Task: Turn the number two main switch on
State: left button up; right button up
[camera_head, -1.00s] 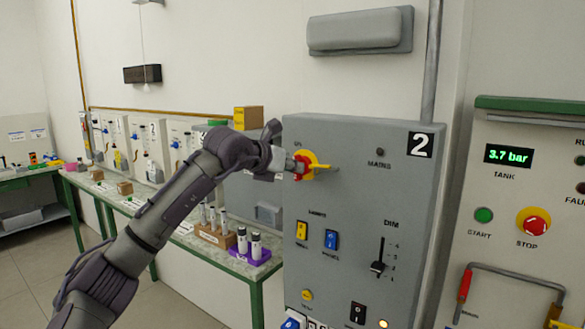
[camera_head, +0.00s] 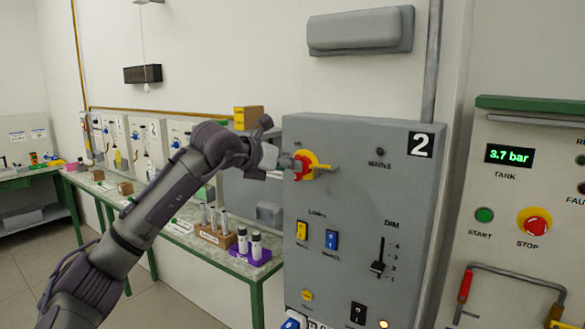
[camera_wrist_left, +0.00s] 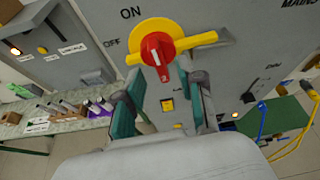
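The number two main switch (camera_head: 303,165) is a red rotary handle on a yellow disc with yellow ears, on the upper left of the grey panel (camera_head: 365,210) marked 2. In the left wrist view, the red handle (camera_wrist_left: 157,52) is upright, its end pointing down the picture. "ON" is printed above the disc and "OFF" to its left. My left gripper (camera_head: 282,162) is right in front of the switch. In the wrist view its teal fingers (camera_wrist_left: 160,72) are apart, one on either side of the handle's lower end; contact cannot be told. My right gripper is not in view.
The panel also carries lamp switches (camera_head: 331,239), a dim slider (camera_head: 378,266) and a lit lamp (camera_head: 383,323). A pressure cabinet with a red stop button (camera_head: 534,222) stands to the right. A bench with bottles (camera_head: 255,245) is behind my arm on the left.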

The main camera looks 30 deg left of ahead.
pick_arm(q)
jog(key=v, duration=0.9)
jog(key=shift+c, duration=0.3)
